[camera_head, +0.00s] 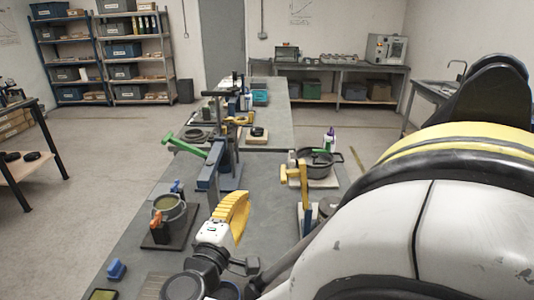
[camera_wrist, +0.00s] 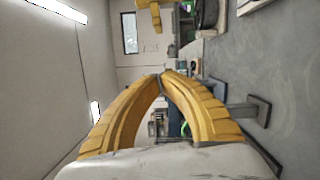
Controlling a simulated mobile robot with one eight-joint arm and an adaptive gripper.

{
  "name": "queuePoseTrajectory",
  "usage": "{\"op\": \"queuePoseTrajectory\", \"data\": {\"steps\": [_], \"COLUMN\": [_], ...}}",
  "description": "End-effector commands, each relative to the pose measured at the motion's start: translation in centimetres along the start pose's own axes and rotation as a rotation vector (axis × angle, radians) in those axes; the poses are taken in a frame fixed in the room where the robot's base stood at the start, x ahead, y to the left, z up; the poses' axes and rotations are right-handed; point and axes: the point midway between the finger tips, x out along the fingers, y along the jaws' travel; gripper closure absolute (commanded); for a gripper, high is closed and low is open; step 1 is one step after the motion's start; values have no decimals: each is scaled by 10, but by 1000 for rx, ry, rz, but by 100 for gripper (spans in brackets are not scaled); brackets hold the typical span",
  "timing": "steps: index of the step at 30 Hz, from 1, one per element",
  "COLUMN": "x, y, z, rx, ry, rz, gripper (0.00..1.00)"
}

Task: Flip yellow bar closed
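The yellow bar (camera_head: 304,184) is an angled handle on a blue stand (camera_head: 307,218), on the right side of the near grey table. Its upper part points left and its longer part hangs down along the stand. My gripper (camera_head: 239,199) has yellow ribbed fingers and is left of the bar, apart from it, above the table. In the wrist view the fingertips (camera_wrist: 161,74) meet with nothing between them. A yellow piece that looks like the bar (camera_wrist: 151,17) shows at the top edge of that sideways view. The lower stand is partly hidden by my arm.
A black pot (camera_head: 319,165) stands just behind the yellow bar. A blue stand with a green lever (camera_head: 184,144) rises beyond my gripper. A can with an orange handle (camera_head: 168,209) is at left. Bare tabletop (camera_head: 262,205) lies between gripper and bar.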

Motion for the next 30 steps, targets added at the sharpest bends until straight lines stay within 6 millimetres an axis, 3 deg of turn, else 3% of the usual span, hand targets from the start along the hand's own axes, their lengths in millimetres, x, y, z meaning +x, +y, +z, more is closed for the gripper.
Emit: {"op": "queuePoseTrajectory", "data": {"steps": [5, 17, 22, 30], "x": [20, 103, 106, 108], "y": [-2, -3, -2, 0], "z": [1, 2, 28, 40], "rx": [0, 0, 1, 1], "ry": [-4, -4, -3, -1], "rz": [-1, -2, -1, -1], "gripper": [100, 100, 100, 100]}}
